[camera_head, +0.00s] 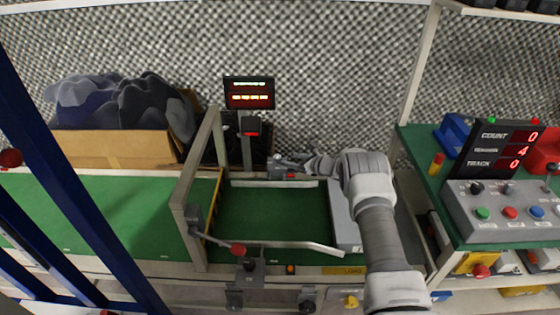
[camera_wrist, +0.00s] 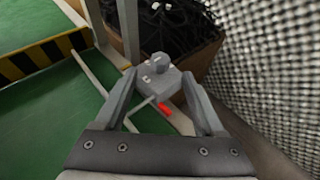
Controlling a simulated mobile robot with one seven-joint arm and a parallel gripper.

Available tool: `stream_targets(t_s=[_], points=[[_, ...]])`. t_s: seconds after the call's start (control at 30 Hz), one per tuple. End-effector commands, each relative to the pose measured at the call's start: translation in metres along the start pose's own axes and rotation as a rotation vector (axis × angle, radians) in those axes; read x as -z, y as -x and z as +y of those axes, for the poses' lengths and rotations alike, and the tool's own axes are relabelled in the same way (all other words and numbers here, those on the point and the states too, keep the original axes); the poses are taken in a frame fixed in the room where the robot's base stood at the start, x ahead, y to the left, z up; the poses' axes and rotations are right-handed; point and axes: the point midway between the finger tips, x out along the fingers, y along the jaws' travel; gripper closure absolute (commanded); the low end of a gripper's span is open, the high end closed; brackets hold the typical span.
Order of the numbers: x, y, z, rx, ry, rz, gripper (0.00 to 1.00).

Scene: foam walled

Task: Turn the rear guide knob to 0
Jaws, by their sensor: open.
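The rear guide knob (camera_wrist: 158,63) is a small grey knob on a grey block in the wrist view. A thin bent rod and a red piece (camera_wrist: 165,109) show at the block's near side. My gripper (camera_wrist: 162,90) is open, with one finger on each side of the block and the knob just beyond the tips. I cannot tell whether the fingers touch it. In the head view my gripper (camera_head: 290,163) is over the back edge of the green belt (camera_head: 270,212), near the rear guide rail (camera_head: 265,184), and largely hides the knob. I cannot read any scale.
A small display post (camera_head: 249,95) stands behind the belt, left of my gripper. A grey frame (camera_head: 190,200) spans the belt at the left. A cardboard box (camera_head: 110,148) holds dark cloth. A control panel (camera_head: 505,212) is at the right. The foam wall (camera_wrist: 285,80) is close behind.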

Motion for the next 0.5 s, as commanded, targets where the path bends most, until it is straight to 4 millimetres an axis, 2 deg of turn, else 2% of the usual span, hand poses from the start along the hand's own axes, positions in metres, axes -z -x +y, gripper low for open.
stream_targets(t_s=[0.1,0.5], points=[[0.003,-0.018,0.001,-0.001,0.003,-0.001,0.29],[0.005,-0.062,0.000,0.000,0.002,0.000,0.29]])
